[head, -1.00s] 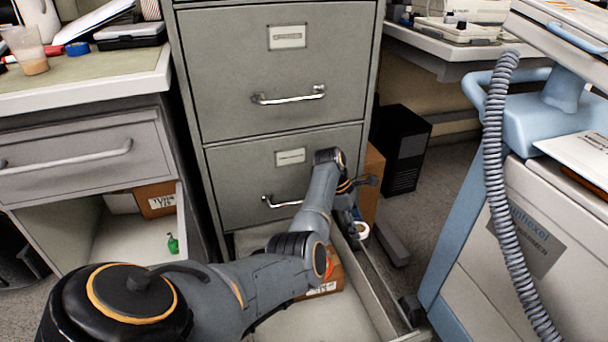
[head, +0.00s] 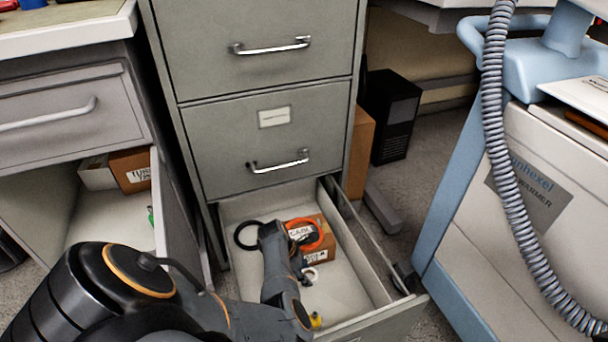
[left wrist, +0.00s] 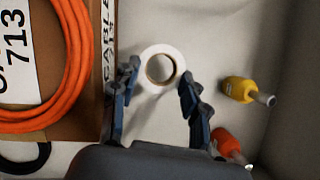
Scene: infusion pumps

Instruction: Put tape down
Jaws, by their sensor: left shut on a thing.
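The tape is a white roll (head: 309,276), low in the open bottom drawer beside a cardboard box. In the left wrist view the roll (left wrist: 161,49) sits between the fingertips, with the pale drawer floor behind it. My left gripper (head: 304,274) reaches down into the drawer and is shut on the tape; its fingers (left wrist: 156,88) show on both sides of the roll. I cannot tell whether the tape touches the drawer floor. My right gripper is not in view.
Yellow (left wrist: 236,89) and orange (left wrist: 224,142) capped items lie to the right. The drawer's right wall (head: 358,240) is close; a blue-grey cart (head: 450,190) stands beyond.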

